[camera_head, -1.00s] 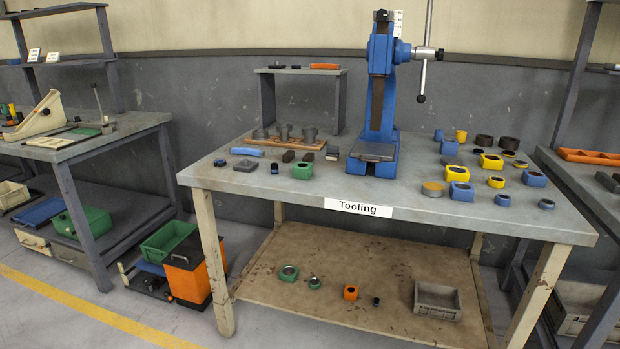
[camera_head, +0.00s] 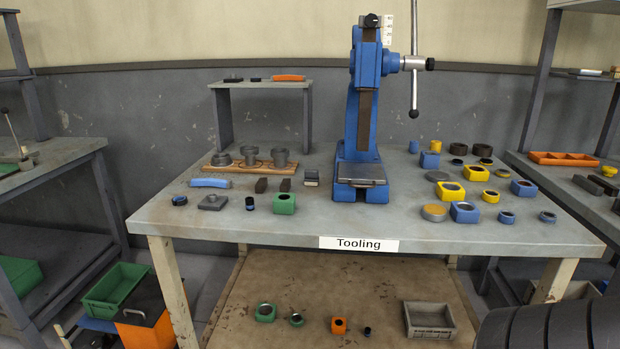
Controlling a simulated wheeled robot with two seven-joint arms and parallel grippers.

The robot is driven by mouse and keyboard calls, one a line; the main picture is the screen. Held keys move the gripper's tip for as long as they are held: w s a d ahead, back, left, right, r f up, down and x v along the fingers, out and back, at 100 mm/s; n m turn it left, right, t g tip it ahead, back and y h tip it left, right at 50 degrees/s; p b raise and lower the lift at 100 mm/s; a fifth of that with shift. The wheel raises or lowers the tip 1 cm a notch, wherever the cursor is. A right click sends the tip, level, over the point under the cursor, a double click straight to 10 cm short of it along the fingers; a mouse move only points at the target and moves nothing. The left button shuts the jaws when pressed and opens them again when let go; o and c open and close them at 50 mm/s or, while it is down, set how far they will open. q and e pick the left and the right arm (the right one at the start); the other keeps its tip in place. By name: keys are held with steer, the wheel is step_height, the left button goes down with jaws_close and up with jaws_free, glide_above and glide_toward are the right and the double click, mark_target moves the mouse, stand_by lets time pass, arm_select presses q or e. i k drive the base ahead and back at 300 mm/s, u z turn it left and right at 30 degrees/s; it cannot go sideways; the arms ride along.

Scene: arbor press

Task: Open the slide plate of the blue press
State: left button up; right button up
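The blue press (camera_head: 361,120) stands upright at the back middle of the table marked Tooling. Its grey slide plate (camera_head: 361,174) lies flat at the front of the base, low between the blue sides. A metal lever (camera_head: 414,75) hangs at the press's upper right. Neither gripper shows in the head view. A dark ribbed part of my own body is at the bottom right corner.
Several yellow and blue blocks and rings (camera_head: 465,212) cover the table (camera_head: 312,222) right of the press. A green block (camera_head: 284,203), small dark parts and a wooden holder (camera_head: 250,164) are left of it. The tabletop directly before the press is clear.

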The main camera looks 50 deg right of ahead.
mark_target(351, 173)
steer(key=z, duration=0.4)
steer(key=i, duration=0.85)
steer(key=z, duration=1.2)
steer(key=i, duration=0.3)
steer(key=z, duration=0.25)
